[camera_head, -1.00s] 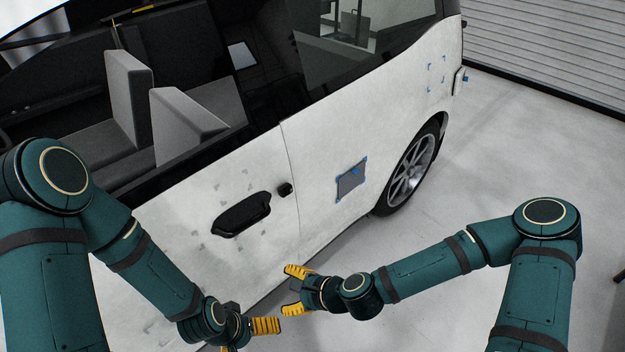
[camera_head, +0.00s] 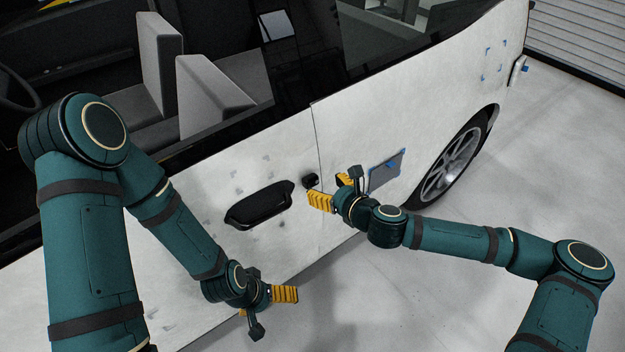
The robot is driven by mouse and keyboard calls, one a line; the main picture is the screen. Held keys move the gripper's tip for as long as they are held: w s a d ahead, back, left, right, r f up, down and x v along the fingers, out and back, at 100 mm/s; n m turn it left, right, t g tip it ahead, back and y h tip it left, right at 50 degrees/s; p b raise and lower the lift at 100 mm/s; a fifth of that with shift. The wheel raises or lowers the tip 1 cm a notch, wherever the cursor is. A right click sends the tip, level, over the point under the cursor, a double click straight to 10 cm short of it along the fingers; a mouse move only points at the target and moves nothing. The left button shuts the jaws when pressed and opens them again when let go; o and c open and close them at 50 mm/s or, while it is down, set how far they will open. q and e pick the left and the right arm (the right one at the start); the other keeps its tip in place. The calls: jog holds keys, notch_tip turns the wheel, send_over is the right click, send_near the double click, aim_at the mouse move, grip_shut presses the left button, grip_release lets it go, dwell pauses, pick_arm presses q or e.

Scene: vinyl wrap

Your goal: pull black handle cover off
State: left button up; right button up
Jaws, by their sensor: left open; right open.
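The long black door handle (camera_head: 258,206) sits on the white van door. A small separate black piece (camera_head: 311,181) sits just right of it, near the door seam; I cannot tell which of these the task calls the handle cover. My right gripper (camera_head: 329,191) is open, its yellow fingers by the small black piece, one just below it and one to its right. I cannot tell whether they touch it. My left gripper (camera_head: 270,305) is open and empty, low in front of the door and below the handle.
A grey patch with blue tape (camera_head: 386,171) is on the panel behind my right gripper. The rear wheel (camera_head: 452,165) is further right. Several grey marks surround the handle. The floor at the lower middle is clear.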

aim_at(313, 179)
jog(key=b+x, duration=0.1)
jog(key=x, duration=0.6)
jog(key=shift+w+a+f, duration=0.1)
jog(key=c, duration=1.1)
jog(key=shift+s+d, duration=0.45)
jog(key=shift+s, duration=0.15)
jog(key=p+v, duration=0.2)
jog(key=v, duration=0.4)
jog(key=shift+s+d, duration=0.25)
jog(key=shift+s, duration=0.15)
dwell(0.7)
jog(key=shift+f, duration=0.15)
dwell(0.3)
jog(key=s+d+m+t+h, duration=0.2)
jog(key=d+m+h, duration=0.5)
jog(key=d, duration=0.6)
jog(key=shift+d+r+t+h, duration=0.3)
jog(key=shift+r+t+h, duration=0.1)
jog(key=shift+h, duration=0.4)
